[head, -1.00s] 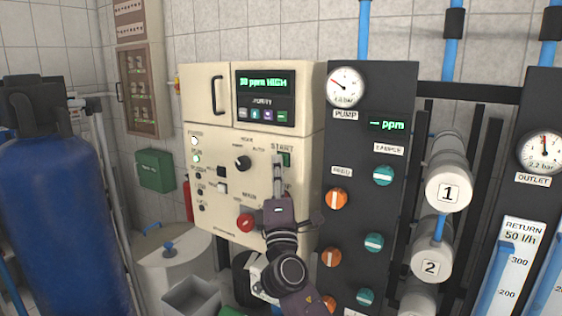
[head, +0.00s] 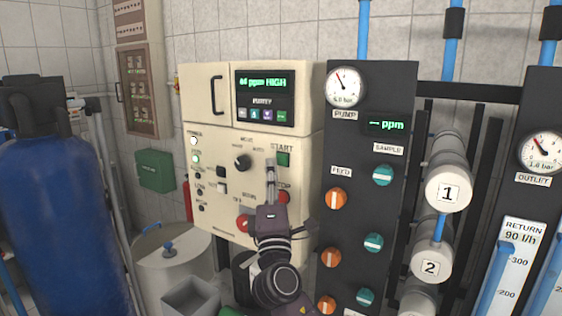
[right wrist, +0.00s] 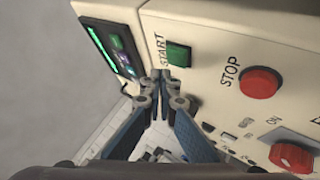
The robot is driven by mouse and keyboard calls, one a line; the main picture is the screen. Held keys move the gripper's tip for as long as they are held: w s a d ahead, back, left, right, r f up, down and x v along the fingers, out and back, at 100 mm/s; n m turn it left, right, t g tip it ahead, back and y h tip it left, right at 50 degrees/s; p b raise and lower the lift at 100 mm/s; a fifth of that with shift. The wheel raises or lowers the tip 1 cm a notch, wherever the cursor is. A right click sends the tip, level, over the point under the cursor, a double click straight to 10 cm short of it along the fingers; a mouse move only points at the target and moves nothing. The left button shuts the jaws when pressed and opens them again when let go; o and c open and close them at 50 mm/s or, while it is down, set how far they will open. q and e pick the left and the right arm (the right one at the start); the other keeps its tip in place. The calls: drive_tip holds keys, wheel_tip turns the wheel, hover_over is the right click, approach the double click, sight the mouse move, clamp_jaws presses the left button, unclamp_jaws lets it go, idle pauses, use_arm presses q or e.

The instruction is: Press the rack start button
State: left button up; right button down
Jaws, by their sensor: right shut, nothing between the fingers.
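The green START button (head: 283,159) is on the cream control panel (head: 212,142), below the display, in the head view. It also shows in the right wrist view (right wrist: 179,54), just above the fingertips. My right gripper (head: 271,162) is shut and empty. Its fingertips are in front of the panel, a little left of and below the START button in the head view. In the right wrist view the closed tips (right wrist: 163,76) appear just below the button, apart from it. The display (head: 262,82) reads about 64 ppm HIGH. My left gripper is not in view.
A black selector (head: 242,162) is left of the fingers. A dark valve panel (head: 352,150) stands close on the right.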

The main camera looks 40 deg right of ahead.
drive_tip(key=a, duration=0.1)
drive_tip(key=s+a, duration=0.1)
drive_tip(key=a, duration=0.2)
drive_tip(key=shift+s, duration=0.35)
drive_tip(key=shift+d, duration=0.1)
idle(0.3)
